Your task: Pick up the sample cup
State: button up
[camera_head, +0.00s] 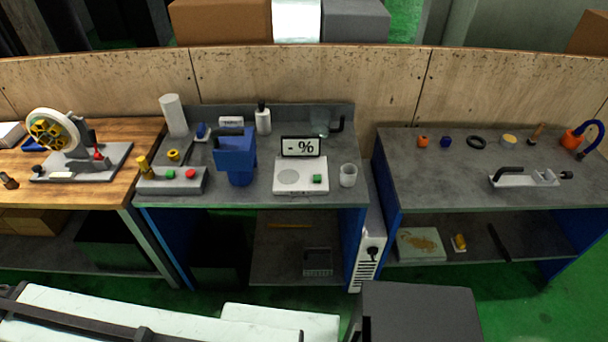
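A small whitish cup (348,175), which looks like the sample cup, stands upright on the grey top of the middle bench (250,195), near its front right corner. It is just right of a white scale-like device (301,185) with a "- %" display and is apart from it. The cup's open top faces up; I cannot tell whether anything is in it. No gripper fingers show in the head view.
A blue machine (236,156) stands left of the white device. A clear glass vessel (319,123) and a white bottle (263,120) stand behind. A control box with buttons (172,181) sits at the left. A gap separates the right bench (450,190).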

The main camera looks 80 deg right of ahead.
aim_at(348, 172)
jog(key=z, duration=0.05)
jog(key=i, duration=1)
jog(key=z, duration=2.15)
